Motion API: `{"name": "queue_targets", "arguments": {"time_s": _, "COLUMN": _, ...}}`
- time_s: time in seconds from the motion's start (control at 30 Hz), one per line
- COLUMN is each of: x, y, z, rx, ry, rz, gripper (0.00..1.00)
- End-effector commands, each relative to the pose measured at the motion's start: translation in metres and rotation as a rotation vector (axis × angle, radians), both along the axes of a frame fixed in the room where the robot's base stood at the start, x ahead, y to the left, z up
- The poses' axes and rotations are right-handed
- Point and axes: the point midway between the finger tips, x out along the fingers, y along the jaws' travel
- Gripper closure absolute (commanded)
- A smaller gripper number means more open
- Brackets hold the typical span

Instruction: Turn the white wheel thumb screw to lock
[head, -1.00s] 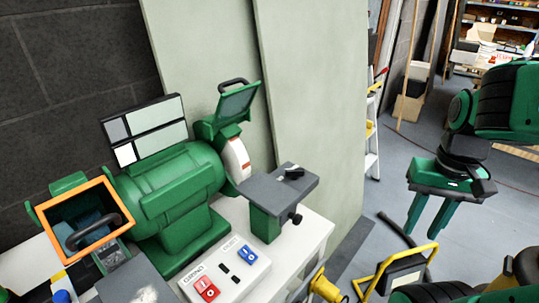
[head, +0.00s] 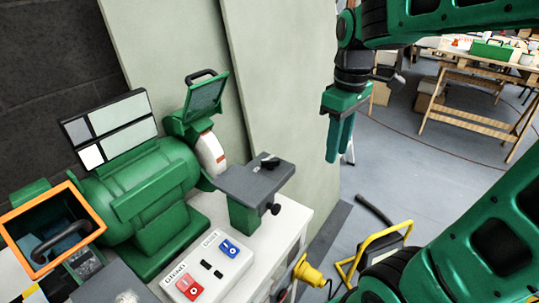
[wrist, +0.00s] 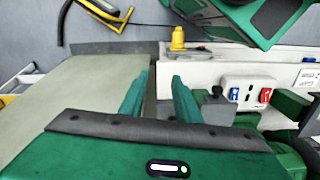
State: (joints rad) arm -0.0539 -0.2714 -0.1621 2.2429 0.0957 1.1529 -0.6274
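A green bench grinder (head: 150,190) stands on a white bench at the left of the head view. Its white wheel (head: 209,152) shows at the right end, under a raised guard shield. In front of the wheel is a grey tool rest (head: 252,184) on a green bracket. A small black thumb screw (head: 274,209) sticks out of the bracket's right side. My gripper (head: 338,160) points down, empty, right of the tool rest and apart from it. In the wrist view my gripper (wrist: 160,82) has its two green fingers apart. A small dark knob (wrist: 217,91) shows just right of them; I cannot tell if it is the thumb screw.
A switch box (head: 208,268) with red and blue switches sits on the bench (head: 290,225) before the grinder. An orange-framed shield (head: 50,230) stands at the left. A yellow lamp (head: 306,271) and a yellow stand (head: 370,250) are at the bottom right. Pale panels (head: 285,90) lean behind.

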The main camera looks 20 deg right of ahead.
Motion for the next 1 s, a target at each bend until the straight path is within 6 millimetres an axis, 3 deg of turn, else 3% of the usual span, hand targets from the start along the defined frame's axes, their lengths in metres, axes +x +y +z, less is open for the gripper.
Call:
{"name": "queue_targets", "arguments": {"time_s": 0.03, "x": 0.022, "y": 0.017, "z": 0.007, "rx": -0.002, "ry": 0.001, "rz": 0.138, "gripper": 0.7}}
{"name": "queue_targets", "arguments": {"time_s": 0.2, "x": 0.073, "y": 0.071, "z": 0.025, "rx": -0.002, "ry": -0.001, "rz": 0.567, "gripper": 0.7}}
{"name": "queue_targets", "arguments": {"time_s": 0.4, "x": 0.103, "y": 0.114, "z": 0.035, "rx": -0.002, "ry": -0.001, "rz": 0.865, "gripper": 0.7}}
{"name": "queue_targets", "arguments": {"time_s": 0.67, "x": 0.109, "y": 0.125, "z": 0.025, "rx": -0.002, "ry": 0.001, "rz": 0.941, "gripper": 0.7}}
{"name": "queue_targets", "arguments": {"time_s": 1.0, "x": 0.108, "y": 0.125, "z": -0.033, "rx": 0.0, "ry": 0.003, "rz": 0.94, "gripper": 0.7}}
